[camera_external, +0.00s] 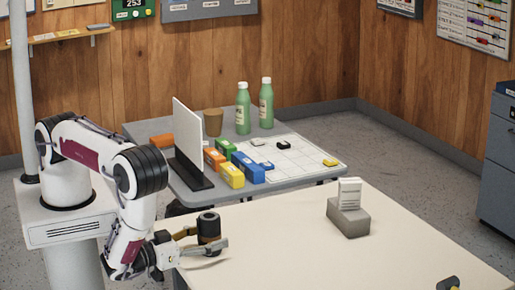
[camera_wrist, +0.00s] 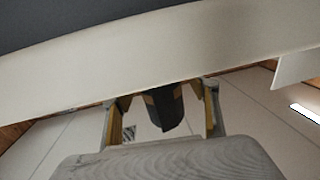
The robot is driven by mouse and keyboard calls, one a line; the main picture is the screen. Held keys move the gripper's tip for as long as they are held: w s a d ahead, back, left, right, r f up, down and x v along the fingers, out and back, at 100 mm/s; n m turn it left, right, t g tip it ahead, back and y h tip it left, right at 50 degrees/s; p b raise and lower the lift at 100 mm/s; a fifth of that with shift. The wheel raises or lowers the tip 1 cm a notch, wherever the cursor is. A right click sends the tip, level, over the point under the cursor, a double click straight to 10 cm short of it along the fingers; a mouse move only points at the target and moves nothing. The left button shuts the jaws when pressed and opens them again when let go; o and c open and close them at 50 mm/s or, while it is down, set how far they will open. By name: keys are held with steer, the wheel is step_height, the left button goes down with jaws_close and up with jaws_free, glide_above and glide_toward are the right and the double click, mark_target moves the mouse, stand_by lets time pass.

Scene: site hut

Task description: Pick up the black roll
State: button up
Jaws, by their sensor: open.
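The black roll (camera_external: 209,227) looks like an upright dark cylinder with a brownish band, near the left front part of the cream table. My gripper (camera_external: 212,249) is low over the table, reaching in from the left, with its fingers spread around the roll. In the wrist view, the roll (camera_wrist: 163,107) shows as a dark shape between the two yellowish fingers of my gripper (camera_wrist: 162,120), with a visible gap on each side. The roll's lower part is partly hidden by a finger in the external view.
The cream table (camera_external: 285,235) is mostly clear. A grey holder with white cards (camera_external: 348,221) stands at its right. A small black and yellow item (camera_external: 447,284) is at the front edge. Behind, a grey table (camera_external: 325,170) carries green bottles (camera_external: 243,108), coloured blocks and a white upright panel (camera_external: 187,135).

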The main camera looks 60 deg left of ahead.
mark_target(209, 216)
steer(key=shift+w, duration=0.1)
stand_by(0.5)
steer(key=c, duration=1.3)
steer(key=shift+r, duration=0.15)
steer(key=shift+r, duration=4.85)
